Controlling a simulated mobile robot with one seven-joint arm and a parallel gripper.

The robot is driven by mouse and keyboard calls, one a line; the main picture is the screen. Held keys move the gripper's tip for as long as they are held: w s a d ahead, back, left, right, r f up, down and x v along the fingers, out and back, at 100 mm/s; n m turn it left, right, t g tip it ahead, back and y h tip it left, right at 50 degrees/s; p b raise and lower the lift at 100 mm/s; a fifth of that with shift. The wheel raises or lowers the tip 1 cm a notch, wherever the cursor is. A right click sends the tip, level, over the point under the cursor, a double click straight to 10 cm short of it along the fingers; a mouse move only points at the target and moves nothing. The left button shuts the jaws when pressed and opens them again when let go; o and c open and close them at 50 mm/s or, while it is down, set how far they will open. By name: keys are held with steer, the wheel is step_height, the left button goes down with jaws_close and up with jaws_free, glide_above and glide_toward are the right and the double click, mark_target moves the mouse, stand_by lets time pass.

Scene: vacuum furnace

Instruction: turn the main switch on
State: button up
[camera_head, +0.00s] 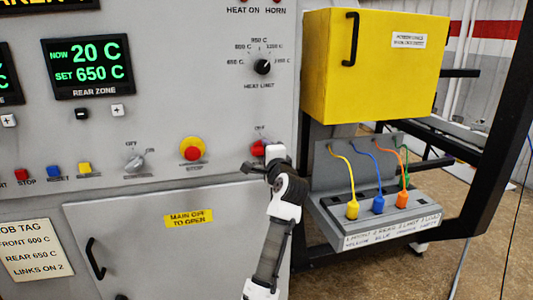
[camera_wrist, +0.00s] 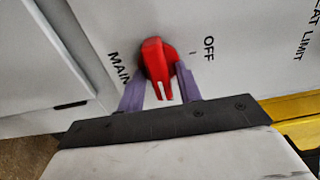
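The main switch (camera_head: 258,148) is a red rotary handle on the grey panel, below an OFF label. In the wrist view the red handle (camera_wrist: 157,60) lies near the centre, between the words MAIN and OFF. My gripper (camera_wrist: 160,76) is at the handle, with one purple finger on each side of it. The fingers are apart, with gaps showing beside the handle's lower end; whether the right finger touches it is unclear. In the head view my gripper (camera_head: 262,163) partly covers the switch's surroundings.
A red and yellow stop button (camera_head: 192,150) and an OFF/ON knob (camera_head: 134,162) are left of the switch. A cabinet door (camera_head: 150,245) marked MAIN OFF TO OPEN is below. A yellow box (camera_head: 370,70) and a plug shelf (camera_head: 385,218) stand at right.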

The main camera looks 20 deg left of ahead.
steer(key=shift+o, duration=0.2)
steer(key=shift+s, duration=0.1)
steer(key=b+v, duration=0.4)
steer(key=v, duration=0.9)
steer(key=shift+s+d, duration=0.25)
steer(key=shift+d, duration=0.05)
